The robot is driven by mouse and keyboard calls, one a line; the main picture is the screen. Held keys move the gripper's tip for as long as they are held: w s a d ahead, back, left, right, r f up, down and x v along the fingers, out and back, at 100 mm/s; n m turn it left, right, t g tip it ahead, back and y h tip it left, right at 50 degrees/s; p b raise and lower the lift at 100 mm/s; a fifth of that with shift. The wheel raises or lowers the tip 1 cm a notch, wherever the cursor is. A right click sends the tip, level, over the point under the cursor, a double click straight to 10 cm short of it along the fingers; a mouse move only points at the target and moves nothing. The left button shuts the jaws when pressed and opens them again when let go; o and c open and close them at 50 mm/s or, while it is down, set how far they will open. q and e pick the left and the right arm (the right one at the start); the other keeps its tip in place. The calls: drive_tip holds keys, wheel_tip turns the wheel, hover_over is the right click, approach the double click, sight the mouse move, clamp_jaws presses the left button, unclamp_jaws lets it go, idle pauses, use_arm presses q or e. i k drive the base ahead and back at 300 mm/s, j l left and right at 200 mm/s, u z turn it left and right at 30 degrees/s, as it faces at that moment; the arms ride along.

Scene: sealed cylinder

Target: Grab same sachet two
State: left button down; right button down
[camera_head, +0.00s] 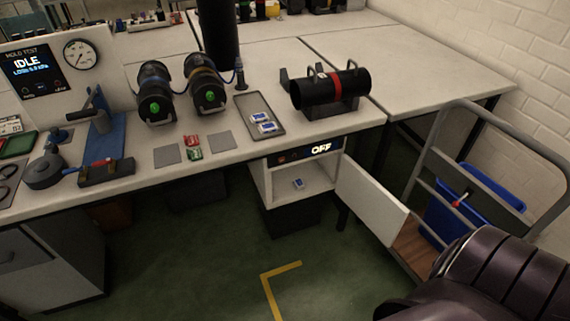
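Two small blue-and-white sachets lie on a dark tray (252,106) on the bench: an upper sachet (260,117) and a lower sachet (267,127), close together. Another blue-and-white sachet (298,184) lies inside the open white cabinet below the bench. Neither of my grippers is in view. A dark link of my arm shows at the lower right.
The cabinet door (370,195) stands open to the right, beside a trolley (470,160) with a blue bin. Two dark cylinders with green caps (155,105) and a black cylinder with a red band (330,89) stand on the bench. Green floor in front is clear.

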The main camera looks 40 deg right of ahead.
sight(299, 183)
drive_tip(key=z, duration=1.25)
